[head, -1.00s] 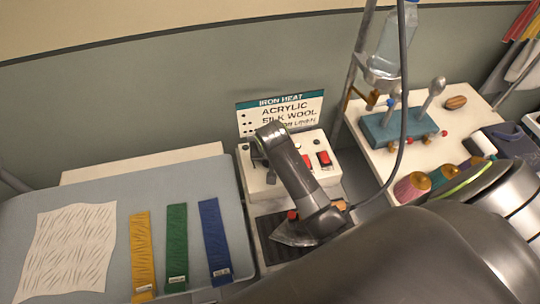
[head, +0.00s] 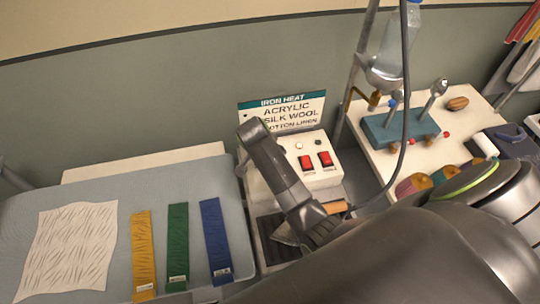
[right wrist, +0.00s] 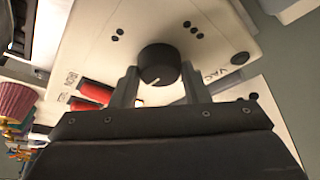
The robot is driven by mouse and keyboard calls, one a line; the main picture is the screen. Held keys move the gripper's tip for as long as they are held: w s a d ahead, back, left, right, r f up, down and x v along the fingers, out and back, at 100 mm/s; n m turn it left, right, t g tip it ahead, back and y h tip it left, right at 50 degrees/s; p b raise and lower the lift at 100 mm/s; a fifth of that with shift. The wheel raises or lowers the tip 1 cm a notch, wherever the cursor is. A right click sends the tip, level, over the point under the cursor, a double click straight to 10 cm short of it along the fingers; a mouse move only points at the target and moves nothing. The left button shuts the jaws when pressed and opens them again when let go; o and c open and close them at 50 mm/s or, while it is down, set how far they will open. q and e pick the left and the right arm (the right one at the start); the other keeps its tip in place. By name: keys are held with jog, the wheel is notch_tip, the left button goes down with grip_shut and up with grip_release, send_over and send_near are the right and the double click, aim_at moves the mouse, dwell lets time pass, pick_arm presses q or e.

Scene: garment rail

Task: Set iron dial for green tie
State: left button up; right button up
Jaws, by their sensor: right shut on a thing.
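The green tie (head: 177,241) lies flat on the ironing board between a yellow tie (head: 144,250) and a blue tie (head: 214,238). The sign (head: 284,112) reads IRON HEAT, with ACRYLIC, SILK, WOOL, COTTON and LINEN below. The white control box (head: 318,178) stands in front of it. In the right wrist view its round black dial (right wrist: 158,60) has a white pointer line toward the picture's bottom left, and black dots lie around it. My right gripper (right wrist: 160,74) is shut on the dial. In the head view my arm hides the dial. My left gripper is out of view.
Two red switches (head: 325,158) and a lit lamp sit on the box. The iron (head: 288,236) rests on a dark mat, partly behind my arm. A wrinkled cloth (head: 70,248) lies on the board (head: 110,197). A cable (head: 404,70) hangs at right near a table with thread spools.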

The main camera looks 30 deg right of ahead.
dwell(0.4)
jog(key=o, duration=1)
jog(key=shift+c, duration=0.2)
